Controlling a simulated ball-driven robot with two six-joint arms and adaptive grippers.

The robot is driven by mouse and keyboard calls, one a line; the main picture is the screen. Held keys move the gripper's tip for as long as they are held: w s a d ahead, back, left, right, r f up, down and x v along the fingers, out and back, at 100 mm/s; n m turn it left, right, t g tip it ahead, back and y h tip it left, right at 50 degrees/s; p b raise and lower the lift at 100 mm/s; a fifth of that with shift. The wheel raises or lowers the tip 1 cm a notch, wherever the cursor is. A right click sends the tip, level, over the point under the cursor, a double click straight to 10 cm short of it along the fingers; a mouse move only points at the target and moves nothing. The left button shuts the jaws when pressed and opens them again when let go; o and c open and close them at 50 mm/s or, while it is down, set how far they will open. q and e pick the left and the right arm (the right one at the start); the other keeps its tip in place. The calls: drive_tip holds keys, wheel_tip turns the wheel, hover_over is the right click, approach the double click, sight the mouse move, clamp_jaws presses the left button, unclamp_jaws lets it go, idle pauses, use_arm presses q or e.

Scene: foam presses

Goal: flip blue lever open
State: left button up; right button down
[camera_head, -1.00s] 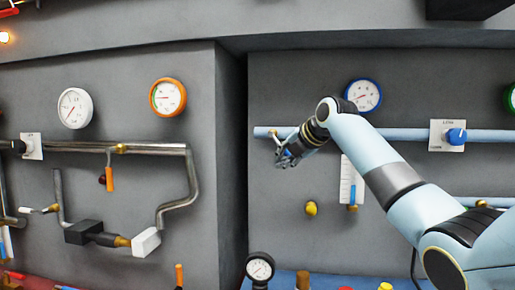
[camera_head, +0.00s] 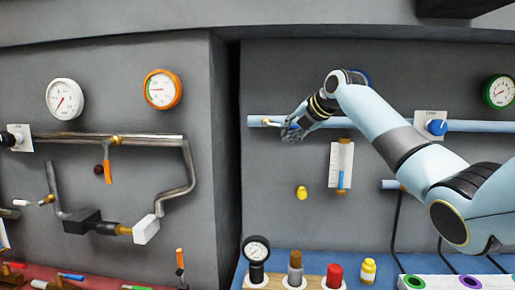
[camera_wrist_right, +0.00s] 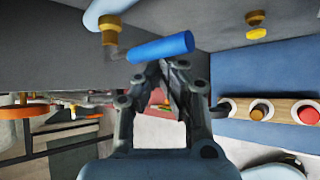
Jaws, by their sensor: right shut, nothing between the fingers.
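The blue lever (camera_wrist_right: 160,47) shows in the right wrist view. It reaches out to the right from a brass valve fitting (camera_wrist_right: 110,36) on the light-blue pipe. In the head view the same fitting (camera_head: 266,122) sits near the left end of the pipe, and my gripper largely hides the lever. My right gripper (camera_head: 291,130) is shut and empty, just right of the fitting. In the wrist view its fingertips (camera_wrist_right: 162,66) lie just below the lever; I cannot tell whether they touch it. My left gripper is not in view.
The light-blue pipe (camera_head: 370,124) runs along the wall behind my right arm. A white sight gauge (camera_head: 341,165) and a yellow knob (camera_head: 301,192) sit below it. A wooden block with a black gauge (camera_head: 257,258) and a red knob (camera_head: 335,275) stands on the blue bench.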

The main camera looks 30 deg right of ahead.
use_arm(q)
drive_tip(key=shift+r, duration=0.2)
use_arm(e)
drive_tip(key=shift+d+r, duration=0.1)
drive_tip(key=shift+r, duration=0.2)
wheel_tip(320, 180, down, 4)
drive_tip(key=f+b, duration=0.1)
drive_tip(key=b, duration=0.1)
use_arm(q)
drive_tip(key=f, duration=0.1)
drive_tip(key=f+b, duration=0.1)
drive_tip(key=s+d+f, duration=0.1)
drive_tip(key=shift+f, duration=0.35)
use_arm(e)
drive_tip(key=s+a+r, duration=0.4)
drive_tip(key=s+r, duration=0.2)
drive_tip(key=r, duration=0.2)
drive_tip(key=shift+r, duration=0.3)
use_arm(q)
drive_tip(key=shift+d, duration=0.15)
